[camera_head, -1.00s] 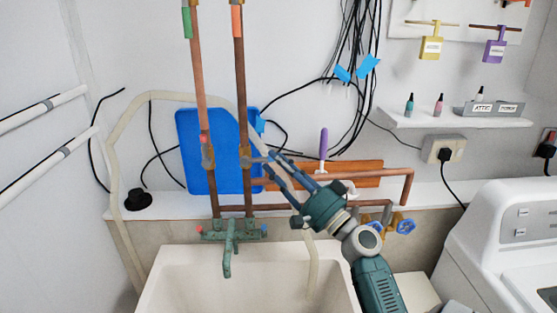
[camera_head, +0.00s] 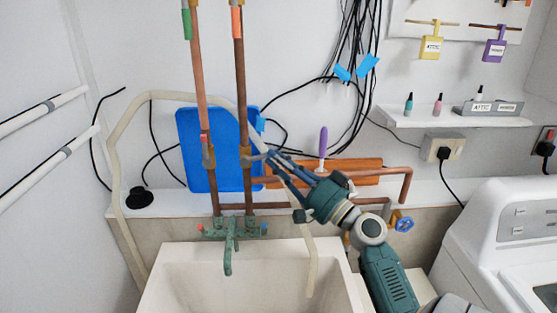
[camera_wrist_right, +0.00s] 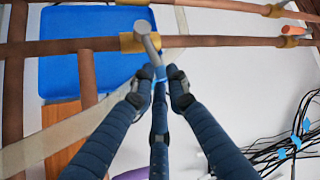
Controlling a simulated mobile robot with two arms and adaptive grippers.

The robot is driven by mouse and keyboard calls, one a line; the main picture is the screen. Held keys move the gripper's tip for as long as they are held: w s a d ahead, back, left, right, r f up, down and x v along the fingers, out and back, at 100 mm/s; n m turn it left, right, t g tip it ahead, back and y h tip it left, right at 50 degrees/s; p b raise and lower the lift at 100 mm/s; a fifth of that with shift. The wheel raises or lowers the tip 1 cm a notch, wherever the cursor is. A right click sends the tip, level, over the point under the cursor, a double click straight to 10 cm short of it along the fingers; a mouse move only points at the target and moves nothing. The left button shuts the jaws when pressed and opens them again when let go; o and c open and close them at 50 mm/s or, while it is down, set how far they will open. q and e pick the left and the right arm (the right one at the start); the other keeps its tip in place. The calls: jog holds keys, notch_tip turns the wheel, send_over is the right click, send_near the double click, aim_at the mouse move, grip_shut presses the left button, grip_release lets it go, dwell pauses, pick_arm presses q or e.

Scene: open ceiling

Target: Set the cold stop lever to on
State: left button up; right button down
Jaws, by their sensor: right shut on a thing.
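The cold stop lever (camera_wrist_right: 150,48) is a grey handle with a blue end on a brass valve (camera_wrist_right: 140,42), on the right copper pipe (camera_head: 239,100) under an orange band. In the right wrist view it stands out crosswise to the pipe. My right gripper (camera_head: 268,158) reaches up to it from the lower right in the head view. Its three dark blue fingers (camera_wrist_right: 159,88) are closed around the lever's blue end, which they partly hide. The other copper pipe (camera_head: 200,90), with a green band, carries a red-marked valve lever (camera_head: 205,141). My left gripper is not in view.
A sink (camera_head: 245,275) with a green tap (camera_head: 231,235) lies below. A pale hose (camera_head: 118,125) loops around a blue board (camera_head: 188,150) behind the pipes. A horizontal copper pipe (camera_head: 385,171) and a blue-handled valve (camera_head: 404,224) are close to my right arm. Black cables hang above.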

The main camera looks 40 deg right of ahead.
jog(key=r+n+g+p, duration=0.1)
jog(key=p, duration=0.2)
jog(key=r+n+g+p, duration=0.1)
jog(key=r+n+p, duration=0.1)
jog(key=p, duration=0.1)
jog(key=w+a+r+n+g+p, duration=0.1)
jog(key=g+p, duration=0.1)
jog(key=p, duration=0.1)
jog(key=shift+r+y, duration=0.3)
jog(key=shift+d, duration=0.1)
jog(key=c, duration=1.8)
grip_release()
jog(key=shift+f, duration=0.2)
jog(key=shift+n, duration=0.3)
jog(key=s, duration=0.4)
jog(key=s+d, duration=0.1)
jog(key=s, duration=0.7)
jog(key=shift+d+r, duration=0.2)
jog(key=shift+r, duration=0.05)
